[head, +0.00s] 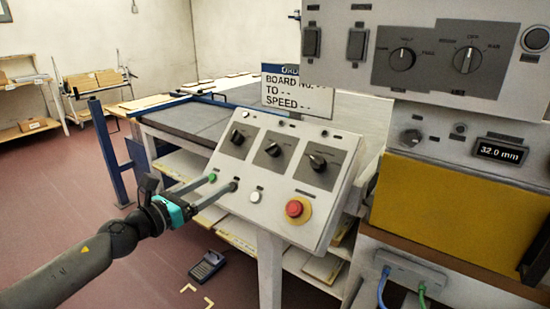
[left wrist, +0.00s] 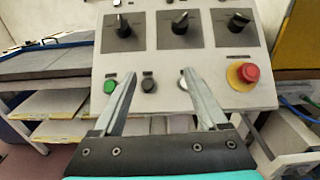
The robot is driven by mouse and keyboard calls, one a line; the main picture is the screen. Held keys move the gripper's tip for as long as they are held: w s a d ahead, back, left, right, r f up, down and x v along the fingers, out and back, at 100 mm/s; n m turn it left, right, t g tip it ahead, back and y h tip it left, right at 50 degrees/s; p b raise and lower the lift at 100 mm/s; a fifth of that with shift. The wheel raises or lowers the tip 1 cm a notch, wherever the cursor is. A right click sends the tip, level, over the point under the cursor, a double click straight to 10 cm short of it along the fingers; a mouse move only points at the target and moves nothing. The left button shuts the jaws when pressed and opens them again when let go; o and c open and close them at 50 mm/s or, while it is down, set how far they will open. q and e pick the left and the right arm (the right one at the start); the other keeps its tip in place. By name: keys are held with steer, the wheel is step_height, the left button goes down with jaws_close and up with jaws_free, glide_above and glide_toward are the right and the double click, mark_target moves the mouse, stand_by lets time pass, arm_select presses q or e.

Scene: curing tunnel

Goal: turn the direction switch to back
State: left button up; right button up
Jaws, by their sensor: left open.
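A sloped grey control panel (head: 335,204) carries three black rotary switches in a row: left (head: 238,138), middle (head: 273,150) and right (head: 317,162). Their labels are too small to read, so I cannot tell which is the direction switch. The left wrist view also shows the left switch (left wrist: 122,26), middle switch (left wrist: 180,22) and right switch (left wrist: 238,20). My left gripper (head: 223,181) is open and empty, its fingers pointing at the panel below the switches. In the left wrist view its fingertips (left wrist: 158,73) lie around the button row. My right gripper is not in view.
Near the fingers are a green button (left wrist: 110,86), a black button (left wrist: 149,84) and a white button (head: 255,197). A red mushroom button (head: 294,208) sits lower right. Another cabinet with knobs (head: 466,60) and a yellow front (head: 440,205) stands at right. A conveyor (head: 190,123) lies behind.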

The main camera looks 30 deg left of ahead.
arm_select(q)
step_height(320, 180, up, 4)
steer(key=d+m+h, duration=0.2)
steer(key=d+m, duration=0.1)
glide_toward(270, 151)
steer(key=shift+x, duration=0.8)
steer(key=shift+m, duration=0.3)
steer(key=shift+p+x, duration=0.5)
steer(key=shift+x, duration=3.15)
jaws_close()
